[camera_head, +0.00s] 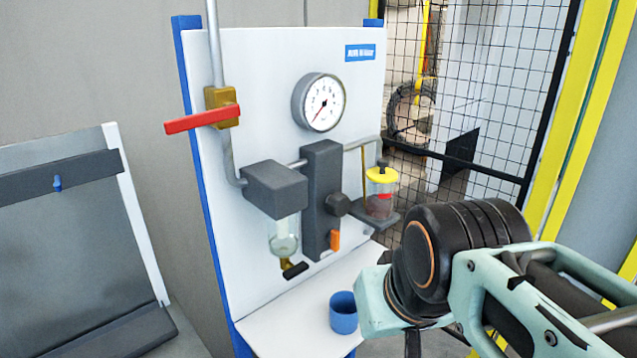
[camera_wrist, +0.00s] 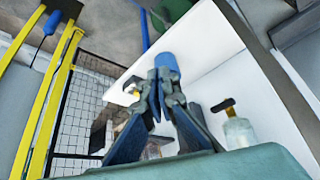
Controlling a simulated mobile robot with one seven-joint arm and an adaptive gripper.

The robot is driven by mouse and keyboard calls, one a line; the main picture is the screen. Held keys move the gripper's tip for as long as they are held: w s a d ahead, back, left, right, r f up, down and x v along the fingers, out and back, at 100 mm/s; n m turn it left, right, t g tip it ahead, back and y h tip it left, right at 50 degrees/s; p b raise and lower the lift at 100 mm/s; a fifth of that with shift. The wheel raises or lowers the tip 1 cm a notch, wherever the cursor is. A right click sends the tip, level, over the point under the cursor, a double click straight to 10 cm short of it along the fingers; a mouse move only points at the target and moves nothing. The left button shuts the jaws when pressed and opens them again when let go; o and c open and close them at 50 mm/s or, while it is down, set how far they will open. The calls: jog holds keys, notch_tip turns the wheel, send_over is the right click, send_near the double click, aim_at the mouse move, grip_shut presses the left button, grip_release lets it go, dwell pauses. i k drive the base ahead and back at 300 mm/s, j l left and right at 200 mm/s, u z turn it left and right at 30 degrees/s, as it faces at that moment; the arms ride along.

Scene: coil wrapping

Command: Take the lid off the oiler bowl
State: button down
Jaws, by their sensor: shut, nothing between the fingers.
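The oiler bowl (camera_head: 380,205) is a clear cup with red contents, on a dark bracket at the right of the white panel in the head view. Its yellow lid (camera_head: 381,174) sits on top, with a small dark knob above it. My gripper (camera_wrist: 166,77) shows in the wrist view with its two fingers close together and nothing held. In the head view my wrist is at the lower right, apart from the bowl and lid, and the fingertips are hidden.
A blue cup (camera_head: 343,312) stands on the white shelf (camera_head: 290,330); it also shows beyond my fingertips in the wrist view (camera_wrist: 167,62). A clear filter bowl (camera_head: 283,238), a gauge (camera_head: 319,102) and a red lever (camera_head: 202,119) are on the panel. A mesh fence (camera_head: 500,70) stands behind.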

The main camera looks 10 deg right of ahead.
aim_at(381, 174)
jog(key=l+u, duration=0.15)
jog(key=u, duration=0.6)
jog(key=l+u, duration=0.7)
jog(key=l, duration=0.45)
jog(key=k+l+u, duration=0.15)
jog(key=l, duration=0.4)
jog(key=l+u, duration=0.1)
jog(key=l, duration=0.45)
jog(key=k+l, duration=0.25)
jog(key=i+l, duration=0.15)
jog(key=l, duration=0.1)
